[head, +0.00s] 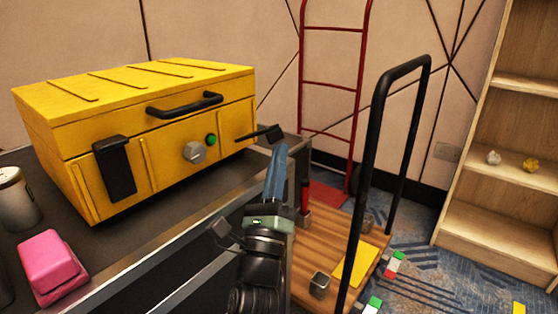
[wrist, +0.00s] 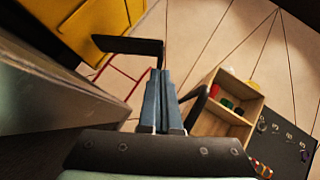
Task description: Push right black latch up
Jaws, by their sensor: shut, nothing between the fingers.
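A yellow case (head: 150,120) sits on a dark table at the left of the head view. Its right black latch (head: 258,135) sticks out from the case's right end, roughly level. It also shows in the wrist view as a dark flat bar (wrist: 128,45) beside the yellow case (wrist: 85,25). My gripper (head: 280,150) is shut and empty, with blue fingers pointing up. Its fingertips (wrist: 157,72) are just under the latch's outer end; I cannot tell whether they touch it. The left black latch (head: 115,168) hangs down on the case front.
The case front has a black handle (head: 185,105), a grey knob (head: 194,151) and a green button (head: 211,140). A pink object (head: 50,267) and a metal canister (head: 15,200) stand on the table. A cart with a black handle (head: 376,130) is to the right.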

